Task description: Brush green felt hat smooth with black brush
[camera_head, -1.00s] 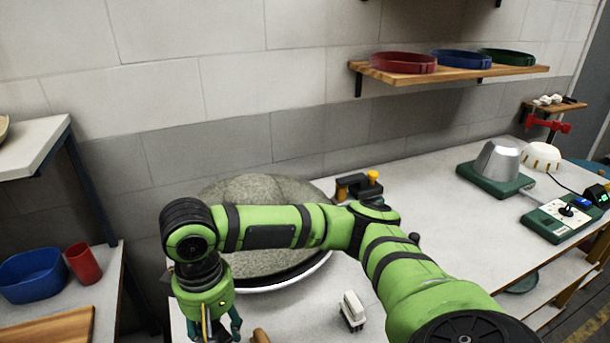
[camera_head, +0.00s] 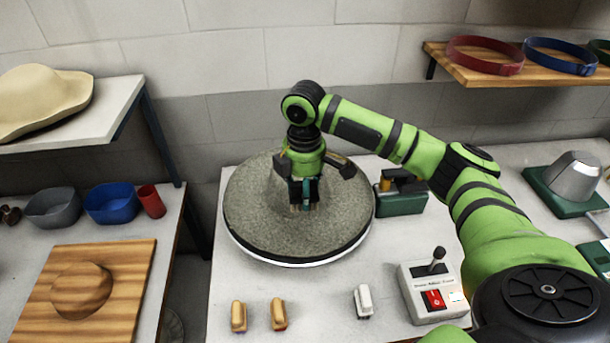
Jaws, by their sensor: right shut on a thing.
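The green felt hat (camera_head: 255,220) shows as a wide grey-green speckled disc with a dark edge, lying on a round white base on the table. My right gripper (camera_head: 304,188) points down over the hat's middle and hides part of it. It is shut on the black brush (camera_head: 303,206), of which only a small dark part and pale bristles show below the fingers. The bristles appear at the hat's surface, but I cannot tell whether they touch. My left gripper is out of view.
Two tan-handled brushes (camera_head: 278,314) and a white one (camera_head: 363,301) lie in front of the hat. A control box (camera_head: 432,290) with a red switch stands right of them. A green device (camera_head: 402,195) sits right of the hat. A side table (camera_head: 145,255) holds bowls and a wooden board.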

